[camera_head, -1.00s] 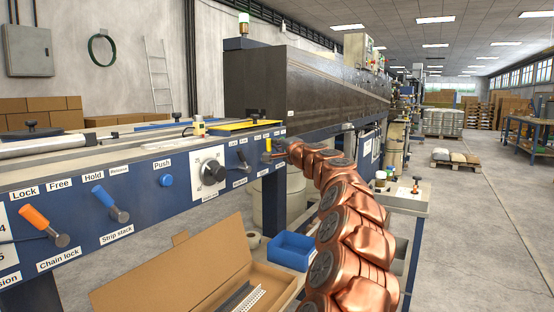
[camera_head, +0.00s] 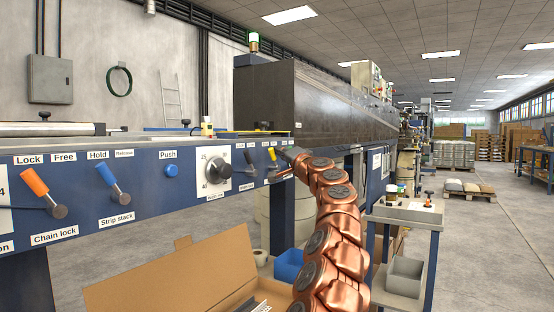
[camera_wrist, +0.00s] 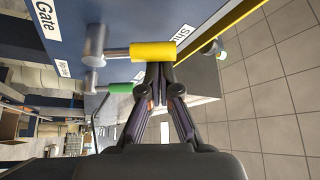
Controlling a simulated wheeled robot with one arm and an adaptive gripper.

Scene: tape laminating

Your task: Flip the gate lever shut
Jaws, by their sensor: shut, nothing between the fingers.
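The gate lever has a yellow handle (camera_wrist: 153,51) on a grey metal pivot (camera_wrist: 95,46) in the wrist view. The handle points away from the "Gate" label (camera_wrist: 43,25), towards a partly cut-off label starting "Sh" (camera_wrist: 183,34). My gripper (camera_wrist: 160,70) is shut and empty, its fingertips right at the side of the yellow handle; I cannot tell whether they touch. In the head view the yellow lever (camera_head: 272,155) leans up and slightly left at the panel's right end. The gripper's tips are hard to make out there, beside the lever.
A green-handled lever (camera_wrist: 119,88) sits close beside the gate lever. Left along the blue panel (camera_head: 140,208) are a black-handled lever, a dial (camera_head: 215,170), a push button (camera_head: 171,171), and blue and orange levers. An open cardboard box (camera_head: 180,275) and a side cart (camera_head: 405,212) stand below.

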